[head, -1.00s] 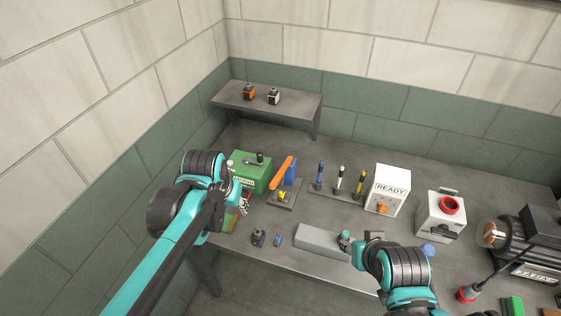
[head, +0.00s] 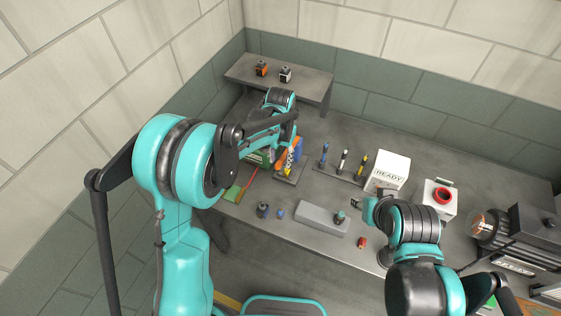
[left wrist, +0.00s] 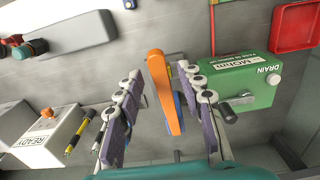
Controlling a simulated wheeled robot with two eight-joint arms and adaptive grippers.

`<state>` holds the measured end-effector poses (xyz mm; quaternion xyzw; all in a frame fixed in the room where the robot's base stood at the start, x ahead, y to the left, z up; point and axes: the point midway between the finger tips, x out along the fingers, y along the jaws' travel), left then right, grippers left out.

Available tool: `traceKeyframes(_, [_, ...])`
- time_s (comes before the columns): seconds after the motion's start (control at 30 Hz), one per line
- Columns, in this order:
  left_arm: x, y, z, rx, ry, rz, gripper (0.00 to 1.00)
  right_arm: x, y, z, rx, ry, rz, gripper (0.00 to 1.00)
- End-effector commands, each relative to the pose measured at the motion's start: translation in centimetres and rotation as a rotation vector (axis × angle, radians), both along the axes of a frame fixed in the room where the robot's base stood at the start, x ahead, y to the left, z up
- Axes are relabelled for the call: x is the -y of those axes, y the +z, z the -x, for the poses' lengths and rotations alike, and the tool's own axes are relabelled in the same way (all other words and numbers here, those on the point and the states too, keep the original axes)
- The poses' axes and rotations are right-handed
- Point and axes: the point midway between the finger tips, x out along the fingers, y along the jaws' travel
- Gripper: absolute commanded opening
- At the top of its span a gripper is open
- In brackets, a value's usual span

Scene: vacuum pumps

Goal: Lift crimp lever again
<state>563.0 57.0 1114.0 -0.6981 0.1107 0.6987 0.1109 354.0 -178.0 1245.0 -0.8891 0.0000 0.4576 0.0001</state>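The crimp lever is orange on a blue body. In the left wrist view the crimp lever (left wrist: 166,92) lies between the two fingers of my left gripper (left wrist: 160,74), with gaps on both sides. The gripper is open and not closed on it. In the head view my left gripper (head: 291,155) is over the crimp tool, and the orange lever (head: 282,158) shows only in part behind it. My right gripper (head: 365,208) is near the grey block; its fingers are too small to judge.
A green drain box (left wrist: 240,80) stands close beside the left fingers. A white READY box (head: 388,170), a rack of pens (head: 341,165), and a long grey block (head: 310,216) stand on the bench. A shelf (head: 305,83) with two small items is behind.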

Motion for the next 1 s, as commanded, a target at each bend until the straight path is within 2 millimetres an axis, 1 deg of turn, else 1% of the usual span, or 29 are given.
traceKeyframes(0.03, [0.0, -0.8, 0.0, 0.0, 0.0, 0.0, 0.38, 0.0, 0.0, 0.0, 0.0, 0.0, 0.0, 0.4])
traceKeyframes(0.1, [0.0, -1.6, 0.0, 0.0, 0.0, 0.0, 0.38, 0.0, -0.1, 0.0, 0.0, 0.0, 0.0, 0.4])
traceKeyframes(0.2, [0.0, -2.2, 0.0, 0.001, 0.001, 0.0, 0.38, 0.0, -0.1, 0.0, 0.0, 0.0, 0.0, 0.4])
traceKeyframes(0.5, [0.0, -2.5, 0.0, 0.001, 0.001, 0.0, 0.38, 0.0, -0.1, 0.0, 0.0, 0.0, 0.0, 0.4])
traceKeyframes(0.57, [0.0, -2.5, 0.0, 0.001, 0.001, 0.0, 0.22, 0.0, -0.1, 0.0, 0.0, 0.0, 0.0, 0.4])
traceKeyframes(0.6, [0.0, -2.5, 0.0, 0.001, 0.001, 0.0, 0.12, 0.0, -0.1, 0.0, 0.0, 0.0, 0.0, 0.4])
traceKeyframes(0.63, [0.0, -2.5, 0.0, 0.001, 0.001, 0.0, 0.04, 0.0, -0.1, 0.0, 0.0, 0.0, 0.0, 0.4])
traceKeyframes(0.67, [0.0, -2.5, 0.0, 0.001, 0.001, 0.0, 0.0, 0.0, -0.1, 0.0, 0.0, 0.0, 0.0, 0.4])
traceKeyframes(0.87, [0.0, -2.4, 0.0, -0.004, 0.001, -0.001, 0.0, 0.0, -0.1, 0.0, 0.0, 0.0, 0.0, 0.4])
traceKeyframes(0.97, [0.1, -1.7, -0.4, -0.042, 0.0, -0.014, 0.0, 0.0, 0.1, 0.0, 0.0, 0.0, 0.0, 0.4])
traceKeyframes(1.0, [0.2, -1.3, -0.6, -0.069, 0.0, -0.023, 0.0, 0.0, 0.1, 0.0, 0.0, 0.0, 0.0, 0.4])
